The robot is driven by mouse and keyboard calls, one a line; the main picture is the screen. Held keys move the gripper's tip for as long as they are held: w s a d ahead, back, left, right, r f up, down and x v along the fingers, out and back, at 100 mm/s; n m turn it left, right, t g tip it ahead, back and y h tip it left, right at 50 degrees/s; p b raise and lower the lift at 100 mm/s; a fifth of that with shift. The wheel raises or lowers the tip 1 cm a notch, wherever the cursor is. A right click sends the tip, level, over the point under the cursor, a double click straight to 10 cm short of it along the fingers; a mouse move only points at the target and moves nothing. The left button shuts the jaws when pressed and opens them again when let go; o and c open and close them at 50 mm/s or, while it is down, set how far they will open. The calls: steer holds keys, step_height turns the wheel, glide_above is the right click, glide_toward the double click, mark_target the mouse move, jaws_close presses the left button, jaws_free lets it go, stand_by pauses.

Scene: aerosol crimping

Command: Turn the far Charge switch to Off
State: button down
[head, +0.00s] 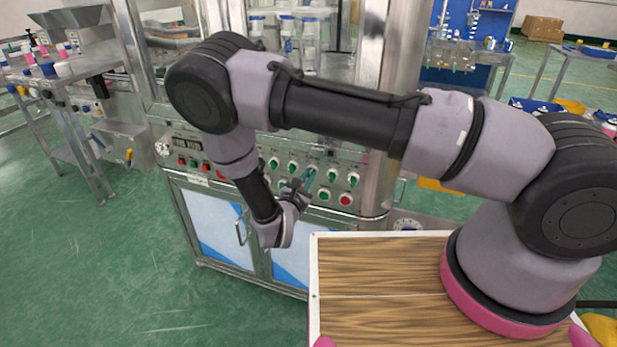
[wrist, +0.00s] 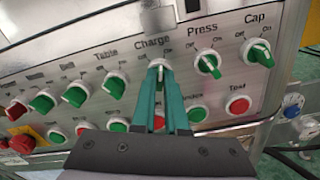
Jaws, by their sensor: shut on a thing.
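The Charge switch (wrist: 157,64) is in the upper middle of the wrist view, below the label "Charge", with "Off" marked at its left and "On" at its right. My gripper (wrist: 162,80) has its teal fingers shut on the switch's handle. The fingers hide most of the handle, so its exact pointing is hard to tell. In the head view, my gripper (head: 307,176) reaches the switch row on the machine's front panel, and the fingers cover the switch there.
The Press switch (wrist: 207,64) and Cap switch (wrist: 258,52) stand close at the right, the Table switch (wrist: 114,85) at the left. Green and red buttons, including a red one (wrist: 238,105), lie in the row below. A wooden-topped table (head: 375,265) stands in front of the machine.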

steer(key=n, duration=0.5)
steer(key=shift+a+n, duration=0.1)
steer(key=shift+n, duration=2.3)
steer(key=c, duration=0.9)
jaws_free()
steer(key=shift+c, duration=0.2)
steer(key=v, duration=1)
steer(key=shift+s, duration=0.4)
steer(key=shift+a, duration=0.15)
